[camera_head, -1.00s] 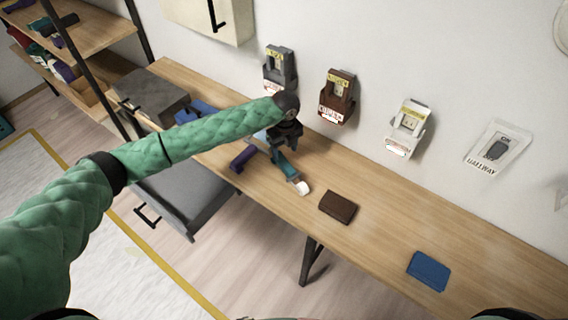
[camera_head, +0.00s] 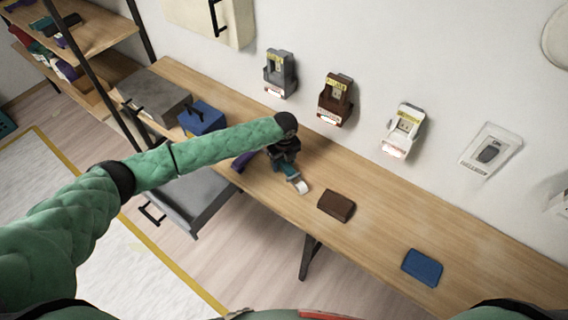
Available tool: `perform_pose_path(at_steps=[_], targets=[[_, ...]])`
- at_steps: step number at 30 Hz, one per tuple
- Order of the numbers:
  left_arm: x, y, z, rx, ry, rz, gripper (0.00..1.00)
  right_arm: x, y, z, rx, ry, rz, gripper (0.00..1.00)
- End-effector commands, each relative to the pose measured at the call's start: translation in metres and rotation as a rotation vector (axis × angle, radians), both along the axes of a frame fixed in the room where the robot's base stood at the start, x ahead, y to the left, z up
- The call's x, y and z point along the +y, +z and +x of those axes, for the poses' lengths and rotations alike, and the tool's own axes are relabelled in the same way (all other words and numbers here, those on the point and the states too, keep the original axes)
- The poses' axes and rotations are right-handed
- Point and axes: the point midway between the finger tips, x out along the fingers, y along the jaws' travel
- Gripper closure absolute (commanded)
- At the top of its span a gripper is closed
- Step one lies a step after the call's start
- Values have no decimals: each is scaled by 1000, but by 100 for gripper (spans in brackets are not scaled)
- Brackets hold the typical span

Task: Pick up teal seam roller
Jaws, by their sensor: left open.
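The teal seam roller (camera_head: 288,174) lies on the wooden bench, its white roller end (camera_head: 302,187) pointing toward the front edge. My left gripper (camera_head: 284,158) is right over the roller's rear part and hides it. The jaws are open; whether they straddle the handle or touch it cannot be made out. My right gripper is not in view.
A purple tool (camera_head: 241,162) lies just left of the roller. A brown block (camera_head: 336,206) and a blue block (camera_head: 422,267) lie to the right on the bench (camera_head: 385,232). A blue box (camera_head: 203,118) stands at the left. Several holders hang on the wall behind.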

Motion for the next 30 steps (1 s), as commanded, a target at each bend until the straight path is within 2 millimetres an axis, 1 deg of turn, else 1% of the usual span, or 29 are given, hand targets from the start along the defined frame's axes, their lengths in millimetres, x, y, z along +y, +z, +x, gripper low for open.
perform_pose_path(at_steps=[17, 27, 28, 30], targets=[[0, -4, 0, 0, 0, 0, 44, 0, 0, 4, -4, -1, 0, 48], [0, -5, 0, 0, 0, 0, 44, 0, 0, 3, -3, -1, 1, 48], [0, -5, 0, 0, 0, 0, 48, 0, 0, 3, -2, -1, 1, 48], [0, -5, 0, 0, 0, 0, 61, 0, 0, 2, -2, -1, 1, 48]])
